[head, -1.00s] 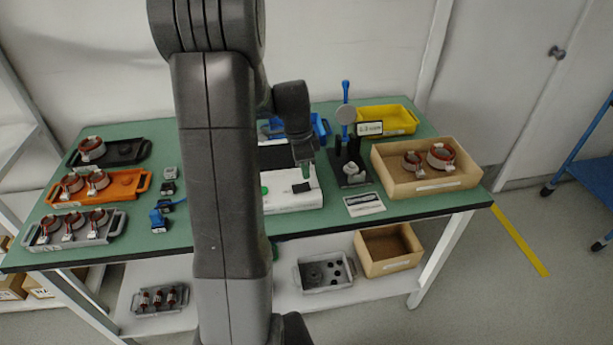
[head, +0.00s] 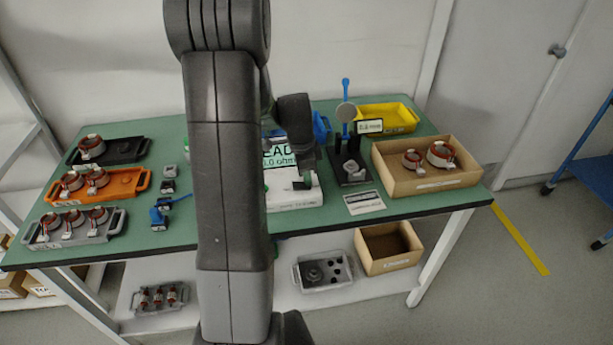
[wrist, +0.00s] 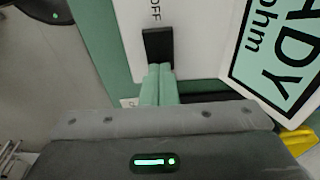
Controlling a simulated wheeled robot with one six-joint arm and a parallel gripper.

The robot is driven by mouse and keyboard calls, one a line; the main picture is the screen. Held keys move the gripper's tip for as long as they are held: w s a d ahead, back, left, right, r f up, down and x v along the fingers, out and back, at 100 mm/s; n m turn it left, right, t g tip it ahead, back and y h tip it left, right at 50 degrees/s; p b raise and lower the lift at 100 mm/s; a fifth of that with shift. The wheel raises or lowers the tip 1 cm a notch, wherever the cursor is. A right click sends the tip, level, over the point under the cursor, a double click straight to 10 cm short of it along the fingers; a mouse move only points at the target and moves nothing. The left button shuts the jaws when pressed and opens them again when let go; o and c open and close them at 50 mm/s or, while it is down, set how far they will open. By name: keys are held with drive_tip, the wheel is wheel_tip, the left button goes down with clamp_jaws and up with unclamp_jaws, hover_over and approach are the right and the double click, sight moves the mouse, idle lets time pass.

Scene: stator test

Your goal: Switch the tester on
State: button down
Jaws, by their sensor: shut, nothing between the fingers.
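The tester (head: 294,198) is a white box on the green table, partly hidden behind my arm. Its screen (head: 285,153) is lit pale green; "READY" and "ohm" can be read across the two views, also in the wrist view (wrist: 282,60). The black switch (wrist: 158,46) sits on the white face beside an "OFF" label (wrist: 155,12). My gripper (wrist: 160,72) is shut and empty, its green fingertips at the near end of the switch. Whether they touch it I cannot tell. In the head view my gripper (head: 305,176) is just above the tester's front right part.
A black stand with a blue-handled probe (head: 346,112) stands right of the tester. A cardboard box (head: 430,185) with stators is further right. Black, orange (head: 122,181) and grey trays are at left. A white card (head: 365,203) lies in front of the stand.

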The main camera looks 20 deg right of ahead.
drive_tip(key=shift+a, duration=0.15)
drive_tip(key=shift+w+a+r, duration=0.15)
drive_tip(key=shift+a+r, duration=0.1)
drive_tip(key=shift+a, duration=0.35)
wheel_tip(320, 180, up, 14)
drive_tip(key=d+p, duration=0.1)
drive_tip(key=shift+s+d+p, duration=0.2)
drive_tip(key=shift+d+p, duration=0.1)
drive_tip(key=shift+d, duration=0.05)
drive_tip(key=shift+f, duration=0.15)
